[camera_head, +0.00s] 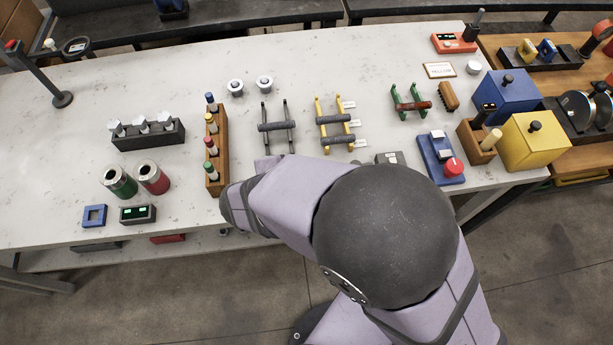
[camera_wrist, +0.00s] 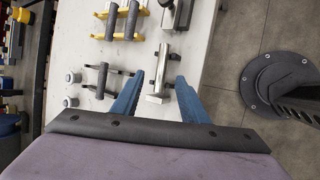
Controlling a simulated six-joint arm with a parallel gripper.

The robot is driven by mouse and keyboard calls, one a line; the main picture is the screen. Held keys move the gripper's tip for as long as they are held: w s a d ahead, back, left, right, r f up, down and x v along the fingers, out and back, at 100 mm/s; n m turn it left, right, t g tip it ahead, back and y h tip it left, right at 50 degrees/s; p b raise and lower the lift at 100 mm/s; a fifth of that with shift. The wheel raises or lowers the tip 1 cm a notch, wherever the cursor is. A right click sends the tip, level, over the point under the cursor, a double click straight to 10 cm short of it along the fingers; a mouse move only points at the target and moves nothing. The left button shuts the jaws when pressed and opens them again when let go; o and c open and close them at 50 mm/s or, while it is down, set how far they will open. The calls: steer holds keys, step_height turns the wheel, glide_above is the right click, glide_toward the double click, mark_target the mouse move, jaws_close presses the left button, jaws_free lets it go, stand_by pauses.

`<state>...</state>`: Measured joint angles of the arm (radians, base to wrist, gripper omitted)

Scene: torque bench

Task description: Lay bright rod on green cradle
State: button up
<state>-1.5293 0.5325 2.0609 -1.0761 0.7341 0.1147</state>
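The bright rod (camera_wrist: 158,82) is a short shiny metal bar. In the wrist view it lies between the blue fingers of my gripper (camera_wrist: 162,80), which are spread with a gap on each side. I cannot tell what supports the rod. In the head view my arm hides the rod and my gripper. The green cradle (camera_head: 396,94) stands toward the right of the bench, with a dark reddish rod (camera_head: 413,106) across it. The green cradle is not in the wrist view.
A dark cradle (camera_head: 266,109) with a grey rod and a yellow cradle (camera_head: 319,105) with two grey rods stand left of the green one. A brown brush-like block (camera_head: 449,97) and a blue box with a red knob (camera_head: 440,158) are close to the green cradle.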

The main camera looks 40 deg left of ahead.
steer(key=shift+d+p+x, duration=0.15)
steer(key=shift+p+x, duration=0.35)
steer(key=shift+x, duration=1.05)
steer(key=shift+d+p+x, duration=0.15)
steer(key=shift+p+x, duration=0.35)
steer(key=shift+x, duration=1)
steer(key=shift+s+f, duration=0.1)
jaws_close()
